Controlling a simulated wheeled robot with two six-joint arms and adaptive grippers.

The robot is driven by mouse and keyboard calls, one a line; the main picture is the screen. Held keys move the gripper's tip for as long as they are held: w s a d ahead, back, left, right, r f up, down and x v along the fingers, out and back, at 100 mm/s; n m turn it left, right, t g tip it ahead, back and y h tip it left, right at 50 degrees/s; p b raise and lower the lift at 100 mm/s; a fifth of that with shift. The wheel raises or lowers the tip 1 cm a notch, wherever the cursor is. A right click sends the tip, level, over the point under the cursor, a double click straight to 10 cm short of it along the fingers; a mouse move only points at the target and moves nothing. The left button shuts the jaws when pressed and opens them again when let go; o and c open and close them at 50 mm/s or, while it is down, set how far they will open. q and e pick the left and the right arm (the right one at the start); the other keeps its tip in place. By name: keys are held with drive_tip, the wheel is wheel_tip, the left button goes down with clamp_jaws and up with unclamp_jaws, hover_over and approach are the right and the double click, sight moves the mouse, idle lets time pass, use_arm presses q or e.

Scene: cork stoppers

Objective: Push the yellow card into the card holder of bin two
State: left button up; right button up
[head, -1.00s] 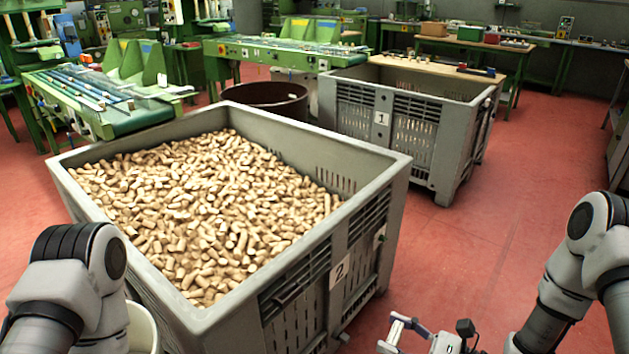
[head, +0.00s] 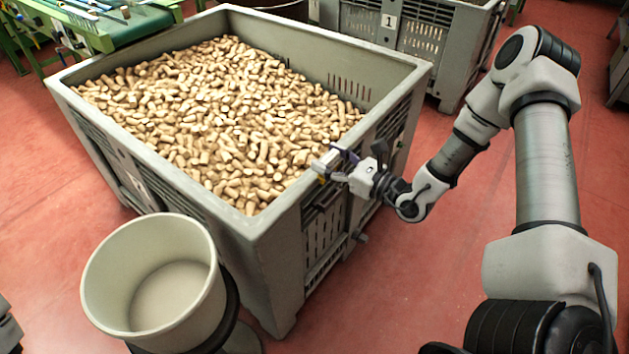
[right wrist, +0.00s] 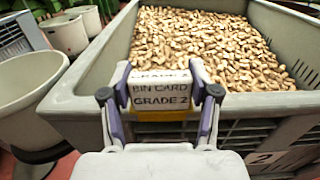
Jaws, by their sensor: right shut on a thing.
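My right gripper (head: 330,167) is shut on the card (right wrist: 160,92) and holds it at the near right wall of bin two (head: 262,228). In the right wrist view the card is white, lettered "BIN CARD GRADE 2", with a yellow lower part, upright between the fingertips (right wrist: 160,98). In the head view only a small yellow bit shows at the fingers. The bin is grey, filled with corks (head: 225,125), and its "2" label (right wrist: 265,158) shows right of the gripper in the wrist view. I cannot make out the card holder. My left gripper is not in view.
A pale round tub (head: 205,290) stands close to bin two's near left side; more tubs show at the left in the wrist view. Bin one (head: 410,40) stands behind. The red floor (head: 440,130) right of bin two is clear beneath my arm.

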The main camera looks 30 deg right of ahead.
sight(318, 180)
drive_tip(key=shift+d+r, duration=0.2)
drive_tip(key=shift+r, duration=0.05)
drive_tip(key=shift+s+d+f, duration=0.1)
drive_tip(key=shift+f, duration=0.1)
wheel_tip(318, 180, down, 6)
drive_tip(key=b, duration=0.5)
drive_tip(key=shift+f+b, duration=1.7)
idle(1.6)
drive_tip(key=o, duration=1.1)
drive_tip(key=shift+r, duration=0.1)
drive_tip(key=shift+c, duration=0.2)
